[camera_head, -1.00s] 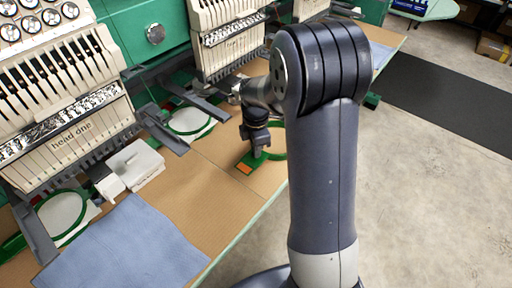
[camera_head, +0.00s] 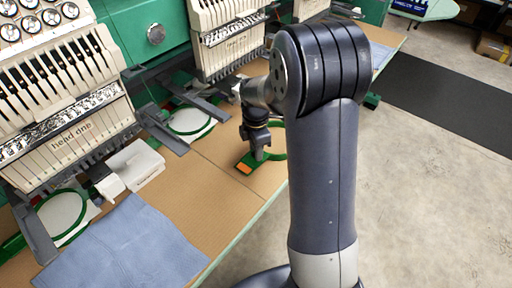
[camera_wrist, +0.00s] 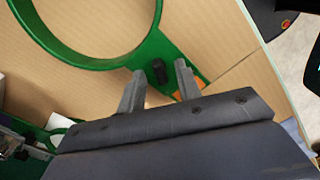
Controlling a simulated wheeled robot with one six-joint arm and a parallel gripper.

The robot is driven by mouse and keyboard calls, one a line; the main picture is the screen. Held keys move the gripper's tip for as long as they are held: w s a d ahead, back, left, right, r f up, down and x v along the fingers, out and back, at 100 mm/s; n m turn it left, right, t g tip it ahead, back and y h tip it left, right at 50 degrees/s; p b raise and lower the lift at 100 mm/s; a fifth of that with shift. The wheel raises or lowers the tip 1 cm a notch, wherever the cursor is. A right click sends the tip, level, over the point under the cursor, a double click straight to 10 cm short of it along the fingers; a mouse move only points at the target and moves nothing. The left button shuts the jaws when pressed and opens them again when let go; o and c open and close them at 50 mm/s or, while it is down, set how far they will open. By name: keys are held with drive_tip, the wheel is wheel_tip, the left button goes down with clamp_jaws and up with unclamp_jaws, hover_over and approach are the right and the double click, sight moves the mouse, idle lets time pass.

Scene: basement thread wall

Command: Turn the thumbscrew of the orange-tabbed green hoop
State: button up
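The green hoop (camera_wrist: 62,46) lies flat on the tan table and shows as a large ring at the top left of the wrist view. Its dark thumbscrew (camera_wrist: 159,71) stands on the green bracket at the ring's edge. The orange tab (camera_wrist: 188,91) shows beside the right finger, partly hidden by it. My gripper (camera_wrist: 159,80) is open, with one finger on each side of the thumbscrew and visible gaps to it. In the head view my gripper (camera_head: 257,156) is above the bracket, just right of the orange tab (camera_head: 244,168); the arm hides part of the hoop (camera_head: 278,142).
Embroidery heads (camera_head: 70,120) line the back of the table. Other green hoops with white fabric sit under them at the left (camera_head: 62,214) and centre (camera_head: 190,121). The table in front is clear.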

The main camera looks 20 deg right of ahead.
wheel_tip(320, 180, up, 11)
idle(0.5)
drive_tip(key=shift+f, duration=0.15)
wheel_tip(320, 180, down, 11)
drive_tip(key=shift+r, duration=0.1)
idle(0.5)
drive_tip(key=shift+r, duration=0.15)
